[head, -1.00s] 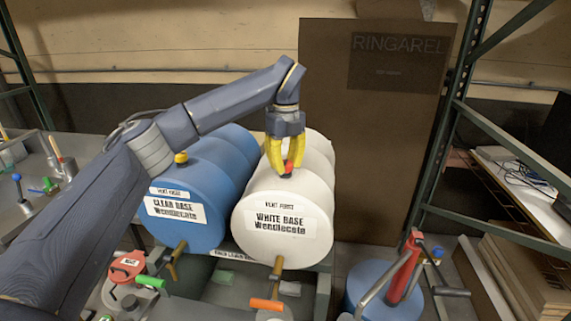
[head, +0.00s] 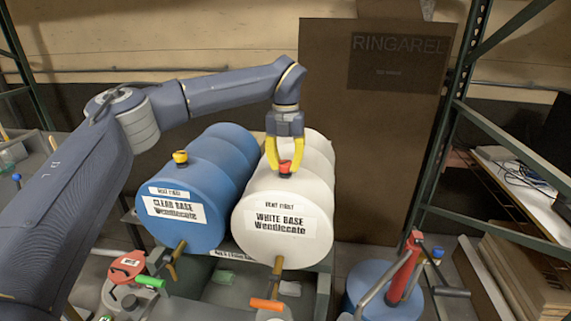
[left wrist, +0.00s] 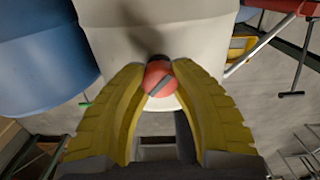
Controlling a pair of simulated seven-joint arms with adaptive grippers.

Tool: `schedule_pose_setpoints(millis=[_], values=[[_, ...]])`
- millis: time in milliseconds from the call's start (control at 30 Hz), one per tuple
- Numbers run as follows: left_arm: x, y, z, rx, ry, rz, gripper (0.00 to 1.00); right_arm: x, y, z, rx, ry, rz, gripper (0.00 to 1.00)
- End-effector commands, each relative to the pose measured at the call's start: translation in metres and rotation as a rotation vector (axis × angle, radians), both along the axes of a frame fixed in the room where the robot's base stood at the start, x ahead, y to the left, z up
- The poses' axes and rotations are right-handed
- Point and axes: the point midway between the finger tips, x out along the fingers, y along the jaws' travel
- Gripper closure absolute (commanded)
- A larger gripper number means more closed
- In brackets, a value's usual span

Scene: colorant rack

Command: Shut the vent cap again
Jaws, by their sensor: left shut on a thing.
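The red vent cap (head: 285,167) sits on top of the white drum (head: 262,204), labelled "WHITE BASE Wendlecote" and "VENT FIRST". My left gripper (head: 285,170), with yellow fingers, points down over the drum and is shut on the red cap. In the left wrist view the cap (left wrist: 159,78) shows a dark slot across its top, between the two fingertips (left wrist: 158,74). The frames do not show clearly whether the cap is fully seated. My right gripper is not in view.
A blue drum (head: 178,205) with a yellow cap (head: 180,157) lies close on the left. An orange-handled tap (head: 267,304) is below the white drum. A green shelf frame (head: 440,150) and a red pump (head: 404,268) stand to the right.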

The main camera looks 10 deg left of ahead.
Motion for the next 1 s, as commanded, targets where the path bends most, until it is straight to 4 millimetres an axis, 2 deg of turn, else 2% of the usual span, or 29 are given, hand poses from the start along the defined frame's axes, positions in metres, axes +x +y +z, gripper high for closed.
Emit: schedule_pose_setpoints(millis=[600, 1000], values=[[0.0001, 0.0000, 0.0004, 0.002, -0.001, -0.556, 1.00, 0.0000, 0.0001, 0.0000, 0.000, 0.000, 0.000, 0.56], [-0.0001, -0.0003, 0.0000, 0.000, 0.000, -0.768, 1.00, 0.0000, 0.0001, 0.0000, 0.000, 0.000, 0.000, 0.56]])
